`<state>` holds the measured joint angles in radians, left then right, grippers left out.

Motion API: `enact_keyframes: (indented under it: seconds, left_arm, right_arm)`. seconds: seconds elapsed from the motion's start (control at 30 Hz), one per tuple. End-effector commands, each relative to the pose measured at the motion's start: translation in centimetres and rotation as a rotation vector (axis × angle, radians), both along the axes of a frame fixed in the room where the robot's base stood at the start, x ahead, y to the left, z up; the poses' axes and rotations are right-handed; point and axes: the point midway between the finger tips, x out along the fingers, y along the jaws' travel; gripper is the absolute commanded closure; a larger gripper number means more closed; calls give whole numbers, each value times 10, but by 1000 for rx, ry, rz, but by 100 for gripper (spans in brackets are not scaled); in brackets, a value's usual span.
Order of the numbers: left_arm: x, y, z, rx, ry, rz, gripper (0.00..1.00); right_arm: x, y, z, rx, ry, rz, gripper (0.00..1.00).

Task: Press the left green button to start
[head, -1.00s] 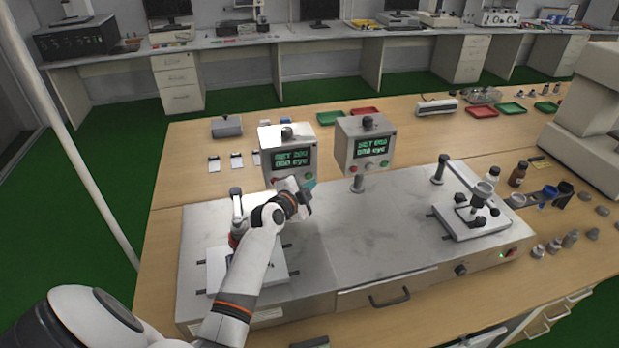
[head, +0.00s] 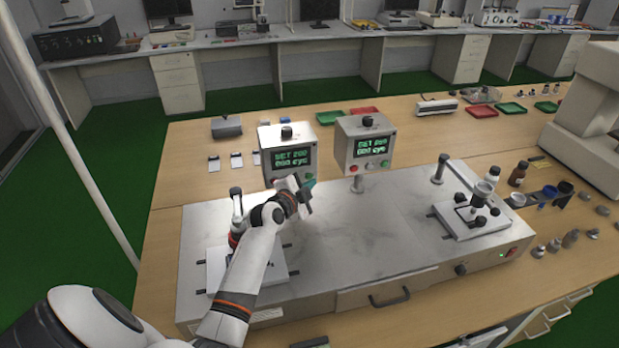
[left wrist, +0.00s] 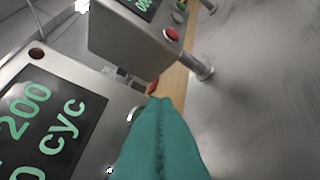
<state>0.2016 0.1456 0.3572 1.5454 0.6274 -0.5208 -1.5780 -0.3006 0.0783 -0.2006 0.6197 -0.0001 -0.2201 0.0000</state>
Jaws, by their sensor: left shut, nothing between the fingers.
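The left control box (head: 285,152) stands on the grey machine deck, its screen reading SET 200 and 000 cyc. My left gripper (head: 308,181) is at the box's lower right front, its teal fingers shut and empty. In the left wrist view the shut teal fingers (left wrist: 160,135) point at the front face of the left box (left wrist: 105,88), beside its screen (left wrist: 45,125). My right gripper is not in view.
A second control box (head: 364,141) with red, white and green buttons stands just to the right. A test fixture (head: 470,215) is on the deck's right side. The middle of the metal deck (head: 365,230) is clear. Bottles and small parts lie at the right.

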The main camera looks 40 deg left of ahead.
Motion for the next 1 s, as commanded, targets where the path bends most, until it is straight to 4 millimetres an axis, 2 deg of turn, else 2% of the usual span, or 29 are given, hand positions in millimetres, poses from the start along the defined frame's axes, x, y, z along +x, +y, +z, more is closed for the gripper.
enact_keyframes:
  seconds: [0.13,1.0]
  left_arm:
    - [3,5,-1,2,-1,0,100]
    - [8,9,0,1,0,0,100]
  right_arm:
    - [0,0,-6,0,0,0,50]
    - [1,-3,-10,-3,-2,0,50]
